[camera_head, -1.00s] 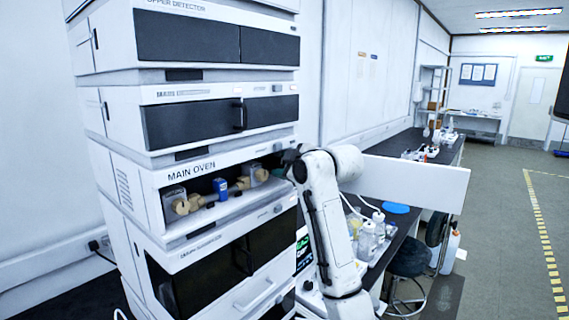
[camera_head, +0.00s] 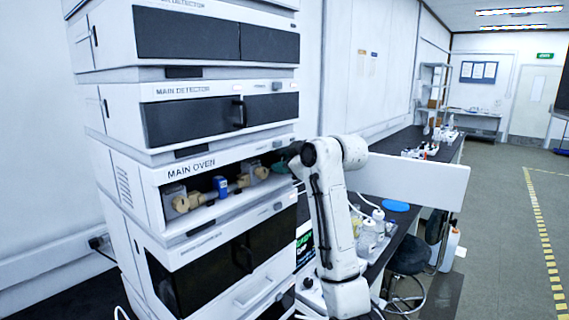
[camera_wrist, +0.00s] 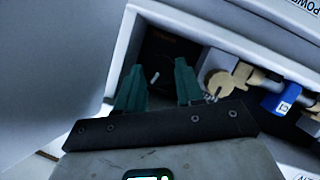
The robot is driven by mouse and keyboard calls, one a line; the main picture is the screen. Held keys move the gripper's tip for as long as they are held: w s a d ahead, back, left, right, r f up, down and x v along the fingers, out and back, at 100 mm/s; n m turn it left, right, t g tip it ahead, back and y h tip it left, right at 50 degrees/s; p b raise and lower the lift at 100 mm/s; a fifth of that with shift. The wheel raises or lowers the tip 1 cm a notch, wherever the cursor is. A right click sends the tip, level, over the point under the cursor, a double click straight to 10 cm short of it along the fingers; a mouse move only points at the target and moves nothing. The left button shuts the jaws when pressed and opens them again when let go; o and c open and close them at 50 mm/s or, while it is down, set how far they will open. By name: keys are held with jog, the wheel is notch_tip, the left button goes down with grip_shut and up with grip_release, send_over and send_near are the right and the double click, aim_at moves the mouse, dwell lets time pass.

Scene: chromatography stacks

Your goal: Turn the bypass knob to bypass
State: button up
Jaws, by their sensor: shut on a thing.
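The main oven (camera_head: 192,173) is the open-fronted white unit in the middle of the stack. My gripper (camera_head: 284,160) is at the right end of its opening in the head view. In the wrist view my gripper (camera_wrist: 158,64) has its two teal fingers inside the opening, either side of a dark knob, the bypass knob (camera_wrist: 155,77), and is shut on it. The knob is very dark against the black panel; a short, tilted white mark shows on it, and faint orange lettering is above. In the head view the knob is hidden behind my gripper.
Brass-coloured fittings (camera_wrist: 219,84) and a blue-labelled column (camera_wrist: 281,101) lie just right of my fingers in the wrist view. The oven's white frame surrounds the opening closely. A bench with bottles (camera_head: 370,235) stands right of the stack.

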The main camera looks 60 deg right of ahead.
jog(key=shift+m+y, duration=0.4)
jog(key=shift+m, duration=0.2)
jog(key=o, duration=0.8)
jog(key=shift+c, duration=0.2)
jog(key=shift+s, duration=0.1)
jog(key=b+v, duration=0.3)
jog(key=v, duration=0.7)
jog(key=shift+s+r, duration=0.15)
jog(key=shift+s, duration=0.1)
jog(key=shift+a, duration=0.15)
